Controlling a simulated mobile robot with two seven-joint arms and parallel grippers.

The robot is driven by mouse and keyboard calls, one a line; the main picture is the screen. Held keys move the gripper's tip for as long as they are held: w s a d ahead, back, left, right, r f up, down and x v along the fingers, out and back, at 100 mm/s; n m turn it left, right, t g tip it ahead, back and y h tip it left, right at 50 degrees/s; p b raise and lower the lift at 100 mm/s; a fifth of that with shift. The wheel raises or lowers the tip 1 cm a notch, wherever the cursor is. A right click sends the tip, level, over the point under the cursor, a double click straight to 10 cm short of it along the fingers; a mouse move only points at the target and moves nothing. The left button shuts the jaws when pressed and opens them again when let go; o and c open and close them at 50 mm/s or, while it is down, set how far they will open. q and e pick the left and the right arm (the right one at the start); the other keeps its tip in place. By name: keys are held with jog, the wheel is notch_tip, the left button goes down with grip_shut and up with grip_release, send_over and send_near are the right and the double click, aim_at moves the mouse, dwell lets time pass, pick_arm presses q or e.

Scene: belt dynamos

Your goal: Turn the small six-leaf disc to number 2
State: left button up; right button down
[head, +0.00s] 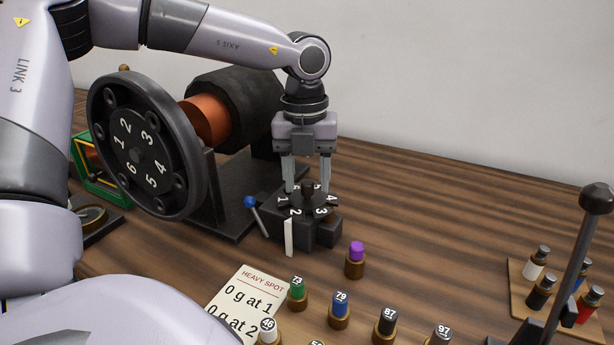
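The small six-leaf disc (314,207) is dark with white numbers on its leaves and lies flat on top of a black block (318,234). Number 2 faces front left, just above a white upright strip (289,238); 1 is to its left, 3 and 4 to its right. A dark knob (307,187) stands at its middle. My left gripper (308,184) points straight down over the disc, fingers apart on either side of the knob, with the tips at about disc height. I cannot tell whether they touch the disc. My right gripper is not in view.
A blue-ended lever (251,203) stands left of the block. A large numbered wheel (144,146) and dark drum (240,100) stand behind. A tall black lever (577,255) is at right.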

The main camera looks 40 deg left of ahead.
aim_at(305, 183)
pick_arm(q)
notch_tip(305, 183, up, 7)
jog(key=shift+s+r, duration=0.1)
dwell(0.6)
dwell(0.9)
